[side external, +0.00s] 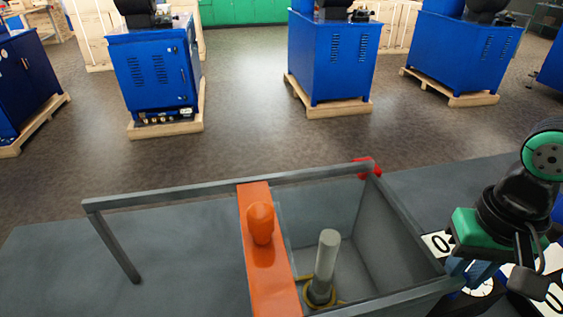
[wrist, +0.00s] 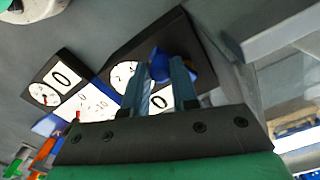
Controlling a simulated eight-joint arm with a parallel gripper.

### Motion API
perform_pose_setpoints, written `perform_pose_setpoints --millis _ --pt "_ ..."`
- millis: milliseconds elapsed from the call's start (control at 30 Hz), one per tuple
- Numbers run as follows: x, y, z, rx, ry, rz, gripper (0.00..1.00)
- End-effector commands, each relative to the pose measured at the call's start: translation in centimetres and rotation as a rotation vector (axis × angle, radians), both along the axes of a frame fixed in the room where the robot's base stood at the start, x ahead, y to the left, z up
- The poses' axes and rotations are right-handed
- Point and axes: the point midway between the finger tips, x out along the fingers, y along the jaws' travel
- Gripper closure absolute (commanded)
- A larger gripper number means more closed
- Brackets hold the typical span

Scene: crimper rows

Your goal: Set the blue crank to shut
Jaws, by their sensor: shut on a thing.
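The blue crank (wrist: 172,66) shows in the wrist view at a dark panel with a white gauge and a "0" label. My gripper (wrist: 161,66) has its two blue-grey fingers at the crank, shut on it. The fingers hide part of the crank, so its exact angle is hard to tell. In the side external view my gripper (side external: 468,270) is at the lower right, over the panel with the white gauge (side external: 481,288). There I cannot clearly separate the crank from the fingers.
A second gauge panel (wrist: 45,93) lies to the left in the wrist view. Beside my gripper stands an open grey bin (side external: 405,230) with an orange sliding bar (side external: 268,265) and a grey post (side external: 326,258) inside. A red block (side external: 368,168) sits at its far corner.

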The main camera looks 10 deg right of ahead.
Motion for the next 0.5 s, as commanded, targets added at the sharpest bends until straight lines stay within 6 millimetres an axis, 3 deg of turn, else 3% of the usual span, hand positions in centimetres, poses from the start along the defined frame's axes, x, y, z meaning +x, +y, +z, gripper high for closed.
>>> perform_pose_setpoints --millis 300,500 --pt "-0.2 1.3 0.0 -0.002 -0.001 -0.308 1.0" --pt "-0.2 1.5 0.0 -0.001 -0.001 -0.391 1.0"
